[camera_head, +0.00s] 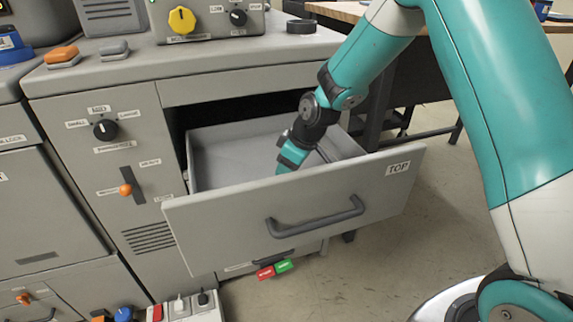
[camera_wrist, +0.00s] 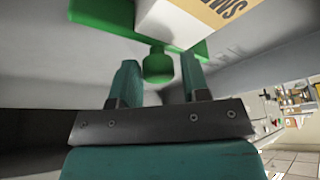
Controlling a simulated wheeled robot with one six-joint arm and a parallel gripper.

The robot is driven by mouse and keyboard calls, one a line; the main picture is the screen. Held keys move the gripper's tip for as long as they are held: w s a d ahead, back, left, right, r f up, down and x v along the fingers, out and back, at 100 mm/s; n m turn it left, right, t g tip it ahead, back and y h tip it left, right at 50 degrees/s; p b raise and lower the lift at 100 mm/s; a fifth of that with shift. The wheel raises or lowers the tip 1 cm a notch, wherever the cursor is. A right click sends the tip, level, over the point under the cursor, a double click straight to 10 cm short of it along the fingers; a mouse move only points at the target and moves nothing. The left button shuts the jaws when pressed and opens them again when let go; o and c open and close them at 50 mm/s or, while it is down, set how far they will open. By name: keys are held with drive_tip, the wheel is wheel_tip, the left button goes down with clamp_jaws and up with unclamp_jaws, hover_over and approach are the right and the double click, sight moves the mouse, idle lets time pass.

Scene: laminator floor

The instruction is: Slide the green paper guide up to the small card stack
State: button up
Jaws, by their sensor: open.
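The green paper guide (camera_wrist: 100,12) shows at the top of the wrist view, with a round green knob (camera_wrist: 158,66) pointing towards my gripper. A white stack with a yellow, lettered face (camera_wrist: 205,14) lies against or in front of the guide; I cannot tell whether they touch. My gripper (camera_wrist: 158,78) is open, with one teal finger on each side of the knob and a gap on both sides. In the head view my gripper (camera_head: 291,158) reaches down into the open drawer (camera_head: 225,150). The drawer's front hides the guide and stack there.
The drawer front marked TOP (camera_head: 398,168) stands pulled out with a dark handle (camera_head: 316,217). Its walls surround my gripper closely. The cabinet (camera_head: 85,85) carries knobs and a lever. A power strip (camera_head: 188,308) lies below.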

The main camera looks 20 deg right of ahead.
drive_tip(key=shift+o, duration=1.1)
drive_tip(key=shift+a, duration=0.15)
drive_tip(key=shift+r, duration=0.1)
drive_tip(key=shift+r, duration=0.3)
drive_tip(key=p+v, duration=1.1)
drive_tip(key=v, duration=0.5)
drive_tip(key=shift+s+r+p, duration=0.25)
drive_tip(key=shift+r+p, duration=0.05)
drive_tip(key=shift+p, duration=0.1)
